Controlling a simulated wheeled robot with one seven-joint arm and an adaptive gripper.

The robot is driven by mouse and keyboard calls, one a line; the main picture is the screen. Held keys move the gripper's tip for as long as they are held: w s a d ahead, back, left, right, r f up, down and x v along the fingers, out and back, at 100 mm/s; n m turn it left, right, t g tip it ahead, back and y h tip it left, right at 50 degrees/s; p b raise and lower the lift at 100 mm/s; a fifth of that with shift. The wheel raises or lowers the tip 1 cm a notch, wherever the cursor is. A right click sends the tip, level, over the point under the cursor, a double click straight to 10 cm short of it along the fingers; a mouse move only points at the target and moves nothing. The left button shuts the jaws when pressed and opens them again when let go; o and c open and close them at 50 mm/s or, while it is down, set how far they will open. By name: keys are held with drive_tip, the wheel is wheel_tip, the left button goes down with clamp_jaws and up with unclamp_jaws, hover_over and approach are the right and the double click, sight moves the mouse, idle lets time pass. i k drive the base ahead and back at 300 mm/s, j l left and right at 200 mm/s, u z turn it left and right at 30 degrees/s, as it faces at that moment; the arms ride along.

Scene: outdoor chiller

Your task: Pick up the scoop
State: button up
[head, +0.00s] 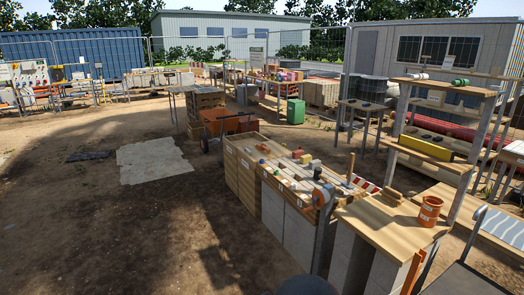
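I cannot make out a scoop for certain in the head view. Small items lie on the long wooden bench (268,184) in the middle, too small to tell apart. A wooden table (385,226) at the right front bears an orange bucket (430,211) and a small brown block (392,195). A grey and orange upright part (323,197) stands in front of the bench and hides some of it. I cannot make out my gripper in this view.
A wooden shelf (447,88) with a yellow item (426,147) stands behind the table. An orange wheelbarrow (222,122) and a green bin (295,111) are farther back. A pale slab (152,162) lies on open dirt at the left. Fences and containers edge the yard.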

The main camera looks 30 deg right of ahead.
sight(264, 148)
drive_tip(key=i+z, duration=0.1)
drive_tip(key=i, duration=1.05)
drive_tip(key=i+z, duration=0.1)
drive_tip(key=i, duration=1.05)
drive_tip(key=i+j+z, duration=0.1)
drive_tip(key=i, duration=1.05)
drive_tip(key=i+z, duration=0.2)
drive_tip(key=i, duration=0.5)
drive_tip(key=i+j+z, duration=0.2)
drive_tip(key=i, duration=0.5)
drive_tip(key=i+j+z, duration=0.15)
drive_tip(key=i, duration=0.55)
drive_tip(key=i+z, duration=0.3)
drive_tip(key=i, duration=0.45)
drive_tip(key=i+j+z, duration=0.25)
drive_tip(key=i, duration=0.5)
drive_tip(key=i+l+z, duration=0.1)
drive_tip(key=i+z, duration=0.15)
drive_tip(key=z, duration=0.2)
drive_tip(key=i+z, duration=0.55)
drive_tip(key=z, duration=0.3)
